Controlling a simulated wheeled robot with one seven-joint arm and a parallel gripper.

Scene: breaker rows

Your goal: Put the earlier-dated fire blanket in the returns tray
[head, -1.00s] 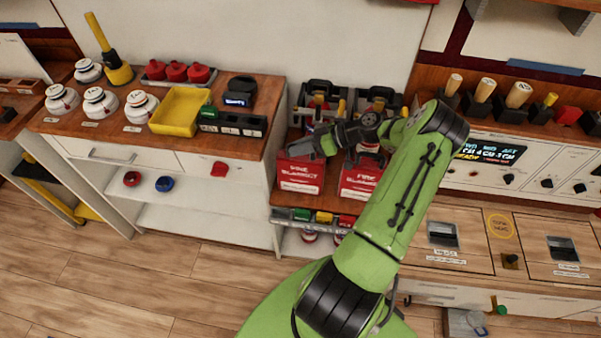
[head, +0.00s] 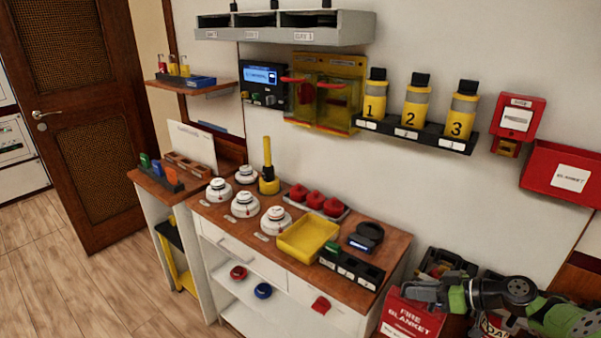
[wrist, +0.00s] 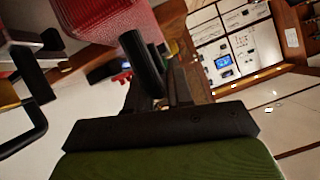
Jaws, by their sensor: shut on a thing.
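A red fire blanket box (head: 408,322) with white lettering stands at the lower right of the head view, cut off by the frame's edge. My gripper (head: 432,291) is at its top and shut on it. In the wrist view a red textured box (wrist: 108,14) is close beside the dark fingers (wrist: 148,70). A second red fire blanket box (head: 492,326) is mostly hidden behind my arm. I cannot read dates on either. A yellow open tray (head: 308,238) sits empty on the wooden-topped cabinet; I see no readable label naming it the returns tray.
White detectors (head: 246,204), red domed items (head: 315,200), a dark device (head: 366,237) and a black slotted block (head: 352,268) crowd the cabinet top. Numbered yellow canisters (head: 416,105) and a red box (head: 565,174) are on the wall. Open floor (head: 95,285) lies at left.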

